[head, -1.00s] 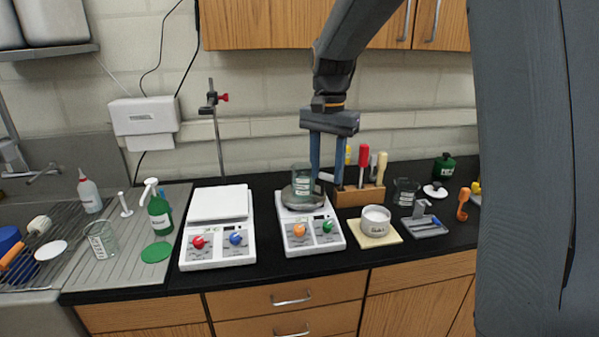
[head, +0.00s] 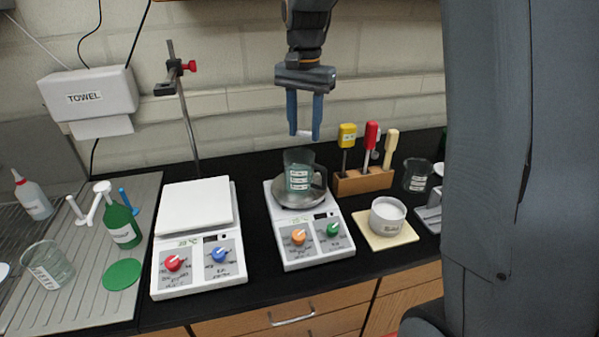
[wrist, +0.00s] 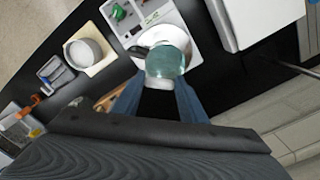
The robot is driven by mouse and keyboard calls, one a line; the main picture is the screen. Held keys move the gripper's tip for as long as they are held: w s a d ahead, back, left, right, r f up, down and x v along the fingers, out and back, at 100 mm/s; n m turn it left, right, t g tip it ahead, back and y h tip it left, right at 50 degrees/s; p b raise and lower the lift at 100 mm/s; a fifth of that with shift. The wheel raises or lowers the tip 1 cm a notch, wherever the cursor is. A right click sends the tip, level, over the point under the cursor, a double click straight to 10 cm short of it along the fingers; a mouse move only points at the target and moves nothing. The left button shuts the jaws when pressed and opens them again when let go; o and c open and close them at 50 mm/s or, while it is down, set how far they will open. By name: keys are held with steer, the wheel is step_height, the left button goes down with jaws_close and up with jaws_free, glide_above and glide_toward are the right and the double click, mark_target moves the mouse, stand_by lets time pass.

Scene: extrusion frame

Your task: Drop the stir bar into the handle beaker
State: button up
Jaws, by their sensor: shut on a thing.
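The handle beaker (head: 298,178), glass with greenish contents and a white label, stands upright on the round plate of the right hot plate. Its handle is on the right side in the head view. My gripper (head: 304,132) points down with its blue fingers shut on the small white stir bar (head: 304,134). It holds the bar above the beaker, apart from it. In the wrist view the stir bar (wrist: 163,84) lies between the fingertips, and the beaker (wrist: 165,62) shows just beyond it. The bar hides part of the beaker there.
The right hot plate (head: 310,247) stands beside another white one (head: 198,270). A tool block (head: 362,182) with upright handles, a dark beaker (head: 417,175) and a white bowl (head: 388,215) stand to the right. A stand (head: 185,110) rises at the back left.

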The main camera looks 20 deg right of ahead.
steer(key=shift+f, duration=2.1)
steer(key=o, duration=1.1)
step_height(320, 180, up, 8)
steer(key=b, duration=0.3)
steer(key=shift+f, duration=0.1)
